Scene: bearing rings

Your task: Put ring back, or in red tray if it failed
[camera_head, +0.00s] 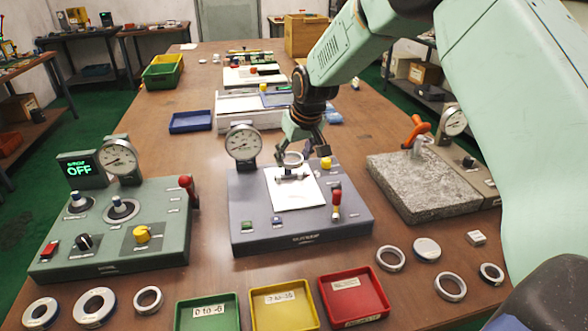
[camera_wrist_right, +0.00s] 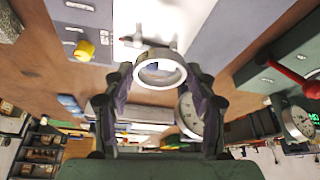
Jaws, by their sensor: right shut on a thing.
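My right gripper (camera_head: 300,148) is over the middle grey test box (camera_head: 252,228), shut on a metal ring (camera_head: 293,159). In the right wrist view the ring (camera_wrist_right: 160,68) sits between the two fingertips (camera_wrist_right: 160,84), its open bore facing the camera. The ring is above the white plate (camera_head: 294,190) of the box; whether it touches the fixture there I cannot tell. The red tray (camera_head: 353,296) is at the front, right of the yellow tray (camera_head: 284,306) and green tray (camera_head: 207,314). My left gripper is not in view.
Several loose rings lie at the front left (camera_head: 95,307) and front right (camera_head: 390,258). A green box with dials (camera_head: 118,230) stands left, a granite block (camera_head: 422,184) with an orange-handled clamp right. A blue tray (camera_head: 191,122) lies farther back. Bare table separates the boxes.

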